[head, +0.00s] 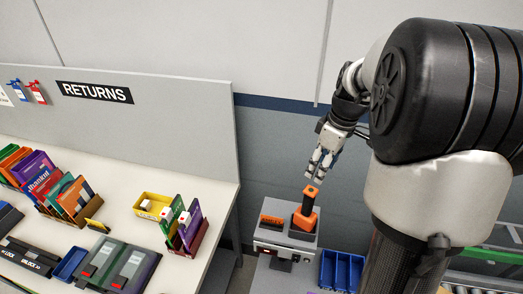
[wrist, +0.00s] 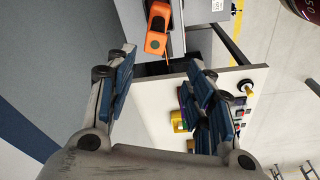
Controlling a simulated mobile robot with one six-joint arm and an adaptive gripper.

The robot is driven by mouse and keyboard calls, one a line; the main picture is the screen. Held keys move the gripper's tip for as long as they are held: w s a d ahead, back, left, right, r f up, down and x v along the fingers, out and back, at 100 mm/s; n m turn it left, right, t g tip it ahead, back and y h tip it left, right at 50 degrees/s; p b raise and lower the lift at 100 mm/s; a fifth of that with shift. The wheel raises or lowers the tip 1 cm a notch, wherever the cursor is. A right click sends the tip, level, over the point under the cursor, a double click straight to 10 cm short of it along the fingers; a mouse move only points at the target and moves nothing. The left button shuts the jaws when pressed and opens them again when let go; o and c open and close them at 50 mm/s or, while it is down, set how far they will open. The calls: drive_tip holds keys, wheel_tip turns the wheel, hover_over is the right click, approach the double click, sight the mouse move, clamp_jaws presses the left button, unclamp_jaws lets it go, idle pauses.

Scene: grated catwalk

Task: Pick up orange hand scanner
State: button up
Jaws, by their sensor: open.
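The orange hand scanner (head: 305,211) stands upright in a grey box-like station to the right of the returns table in the head view. It also shows near the top of the wrist view (wrist: 155,42), ahead of my fingers. My gripper (head: 318,172) hangs just above the scanner in the head view. In the wrist view my gripper (wrist: 165,72) is open and empty, with its blue-padded fingers spread apart. The scanner lies beyond the fingertips and is not between the pads. The scanner's lower part is hidden in the station.
The grey station (head: 286,258) also holds a flat orange item (head: 271,222). A blue bin (head: 340,270) stands to its right. The returns table (head: 120,215) on the left carries bins, colourful boxes and dark devices. A grey wall (head: 275,140) stands behind.

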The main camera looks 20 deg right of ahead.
sight(312, 191)
drive_tip(key=f, duration=0.4)
drive_tip(key=w+f, duration=0.1)
drive_tip(key=f, duration=0.3)
drive_tip(key=f+b, duration=0.1)
drive_tip(key=f, duration=0.3)
drive_tip(key=shift+w+a, duration=0.1)
drive_tip(key=shift+w, duration=0.15)
drive_tip(key=f, duration=0.2)
drive_tip(key=w+f, duration=0.1)
drive_tip(key=f, duration=0.2)
drive_tip(key=shift+w+a+f, duration=0.1)
drive_tip(key=shift+a+f, duration=0.05)
drive_tip(key=shift+f, duration=0.05)
drive_tip(key=shift+c, duration=0.5)
clamp_jaws()
